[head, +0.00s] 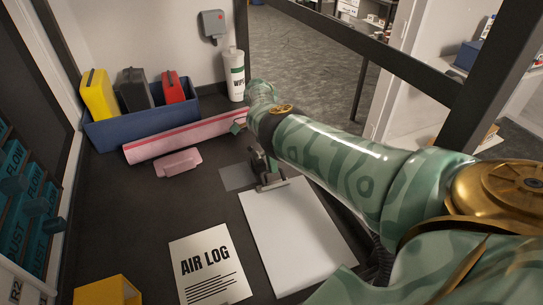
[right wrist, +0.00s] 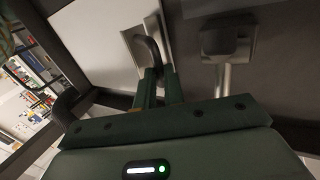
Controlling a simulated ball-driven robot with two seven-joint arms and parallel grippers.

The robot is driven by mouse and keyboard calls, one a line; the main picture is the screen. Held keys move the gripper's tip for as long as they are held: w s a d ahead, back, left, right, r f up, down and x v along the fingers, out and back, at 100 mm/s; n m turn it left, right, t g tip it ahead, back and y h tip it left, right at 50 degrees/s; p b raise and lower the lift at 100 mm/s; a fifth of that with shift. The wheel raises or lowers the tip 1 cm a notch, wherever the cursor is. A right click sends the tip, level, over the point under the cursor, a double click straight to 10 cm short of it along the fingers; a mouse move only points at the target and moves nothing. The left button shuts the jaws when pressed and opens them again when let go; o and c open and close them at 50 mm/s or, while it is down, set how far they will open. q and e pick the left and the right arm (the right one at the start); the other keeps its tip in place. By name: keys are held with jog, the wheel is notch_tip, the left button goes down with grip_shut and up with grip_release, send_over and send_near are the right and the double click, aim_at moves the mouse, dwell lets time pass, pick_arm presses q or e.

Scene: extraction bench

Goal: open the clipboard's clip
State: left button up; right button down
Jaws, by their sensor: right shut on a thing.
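The clipboard (head: 300,235) lies on the dark bench with a blank white sheet on it. Its metal clip (head: 272,186) is at the far end; in the right wrist view the clip's metal plate (right wrist: 131,45) and dark curved lever show up close. My right gripper (right wrist: 160,82) is shut on the clip's lever, with the two fingers on either side of it. In the head view this gripper (head: 262,165) is small and partly hidden by my own arm. How far the clip is lifted is hard to tell. My left gripper is not in view.
An AIR LOG sheet (head: 208,268) lies left of the clipboard. A yellow box (head: 107,291) is at the near edge. A pink roll (head: 185,137), a pink block (head: 178,164), a blue bin (head: 140,127) and a white bottle (head: 236,78) stand farther back. Bare bench lies at left centre.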

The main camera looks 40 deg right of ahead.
jog(key=shift+d, duration=0.1)
jog(key=c, duration=1.5)
grip_release()
jog(key=b+v, duration=0.3)
jog(key=v, duration=0.4)
jog(key=shift+w+r+b, duration=0.2)
jog(key=shift+b, duration=0.2)
jog(key=shift+d, duration=0.1)
